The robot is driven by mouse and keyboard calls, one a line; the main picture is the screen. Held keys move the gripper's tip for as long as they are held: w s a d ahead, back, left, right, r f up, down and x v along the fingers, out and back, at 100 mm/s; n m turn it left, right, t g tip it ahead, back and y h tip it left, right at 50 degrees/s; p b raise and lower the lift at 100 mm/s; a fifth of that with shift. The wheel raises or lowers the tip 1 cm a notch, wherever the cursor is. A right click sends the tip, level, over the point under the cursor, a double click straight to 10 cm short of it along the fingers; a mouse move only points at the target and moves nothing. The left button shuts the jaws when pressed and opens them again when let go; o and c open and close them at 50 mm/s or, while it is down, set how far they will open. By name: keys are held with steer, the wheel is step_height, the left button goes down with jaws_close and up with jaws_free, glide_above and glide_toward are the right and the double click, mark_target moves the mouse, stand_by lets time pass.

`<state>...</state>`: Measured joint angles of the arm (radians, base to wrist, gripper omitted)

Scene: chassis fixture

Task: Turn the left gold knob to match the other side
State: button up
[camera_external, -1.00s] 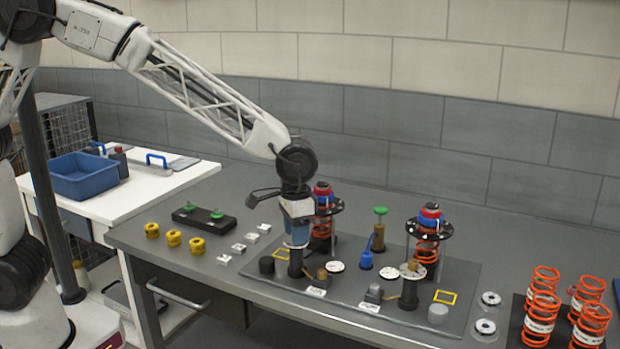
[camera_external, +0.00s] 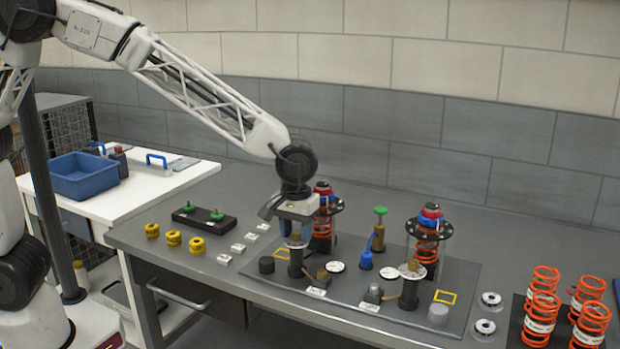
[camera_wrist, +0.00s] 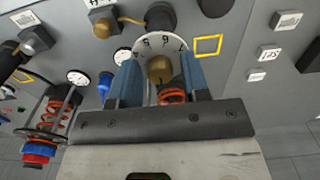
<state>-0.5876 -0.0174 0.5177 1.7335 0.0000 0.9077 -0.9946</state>
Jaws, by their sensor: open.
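The left gold knob (camera_wrist: 160,69) sits at the centre of a white numbered dial (camera_wrist: 146,42) on a dark post (camera_external: 295,268). My gripper (camera_wrist: 162,78) points down over it, its two blue fingers open on either side of the knob. I cannot tell if either finger touches it. In the external view my gripper (camera_external: 297,238) hides most of this knob and dial. The other gold knob (camera_external: 412,264) stands on a matching white dial (camera_external: 405,272) on a second dark post, to the right. Its pointing direction is too small to read.
Orange spring assemblies (camera_external: 427,245) stand behind each dial. A blue bottle-shaped part (camera_external: 366,258), a green-topped valve (camera_external: 379,230) and white gauges (camera_external: 336,267) lie between the posts. A black cylinder (camera_external: 266,265) is left of the left post.

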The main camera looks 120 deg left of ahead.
stand_by(0.5)
steer(key=n, duration=0.9)
stand_by(0.4)
steer(key=shift+c, duration=0.4)
jaws_close()
